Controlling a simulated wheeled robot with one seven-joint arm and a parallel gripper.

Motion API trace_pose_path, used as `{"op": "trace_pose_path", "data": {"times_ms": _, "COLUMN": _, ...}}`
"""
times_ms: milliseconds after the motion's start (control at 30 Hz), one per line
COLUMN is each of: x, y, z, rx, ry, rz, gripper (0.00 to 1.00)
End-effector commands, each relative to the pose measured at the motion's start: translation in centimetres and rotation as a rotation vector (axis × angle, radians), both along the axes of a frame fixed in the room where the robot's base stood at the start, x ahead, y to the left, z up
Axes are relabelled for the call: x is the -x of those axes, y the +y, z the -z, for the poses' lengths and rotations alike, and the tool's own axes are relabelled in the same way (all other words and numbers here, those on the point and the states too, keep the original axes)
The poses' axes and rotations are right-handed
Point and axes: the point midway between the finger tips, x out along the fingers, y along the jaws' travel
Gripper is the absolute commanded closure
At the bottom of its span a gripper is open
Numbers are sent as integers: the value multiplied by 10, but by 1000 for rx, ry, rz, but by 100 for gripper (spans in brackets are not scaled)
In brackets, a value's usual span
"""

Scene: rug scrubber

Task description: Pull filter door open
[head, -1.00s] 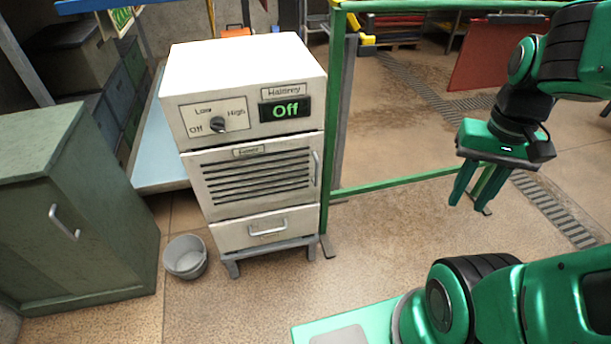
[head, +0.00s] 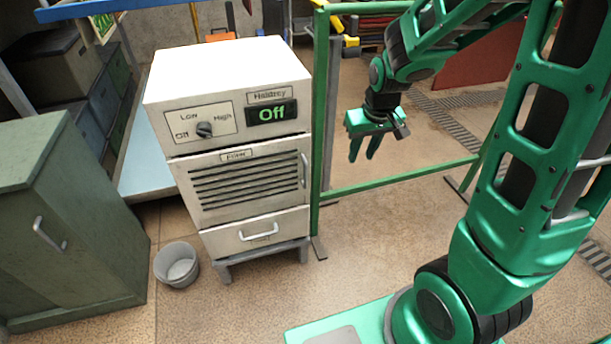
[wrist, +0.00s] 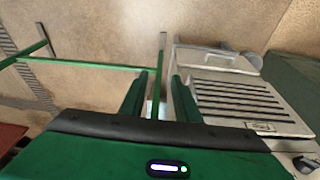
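The filter door (head: 238,182) is the white louvred panel in the middle of the white machine, and it looks closed. Its vertical handle (head: 304,171) is on the door's right edge. In the wrist view the door (wrist: 240,100) is on the right, seen upside down. My gripper (head: 364,160) is to the right of the machine, apart from the door, with its fingers pointing down. In the wrist view my gripper (wrist: 157,92) shows two separated fingers with nothing held between them. The door's handle is partly hidden by a finger there.
A green frame post (head: 319,130) stands close beside the machine's right side, with a low green rail (head: 400,178) running right. A drawer (head: 257,232) is below the door. A grey bucket (head: 177,265) and a green cabinet (head: 70,220) are on the left.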

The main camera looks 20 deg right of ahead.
Motion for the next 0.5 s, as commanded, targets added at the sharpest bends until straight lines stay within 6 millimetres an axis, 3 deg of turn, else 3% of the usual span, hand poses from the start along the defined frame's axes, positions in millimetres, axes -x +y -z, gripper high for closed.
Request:
{"op": "trace_pose_path", "data": {"times_ms": 100, "x": -41, "y": 35, "z": 31, "rx": -3, "ry": -42, "rz": -99, "gripper": 71}}
{"op": "trace_pose_path", "data": {"times_ms": 200, "x": -66, "y": 62, "z": 52, "rx": -12, "ry": -78, "rz": -163, "gripper": 71}}
{"op": "trace_pose_path", "data": {"times_ms": 333, "x": -87, "y": 88, "z": 71, "rx": -23, "ry": -114, "rz": -218, "gripper": 71}}
{"op": "trace_pose_path", "data": {"times_ms": 500, "x": -99, "y": 103, "z": 83, "rx": -29, "ry": -135, "rz": -247, "gripper": 71}}
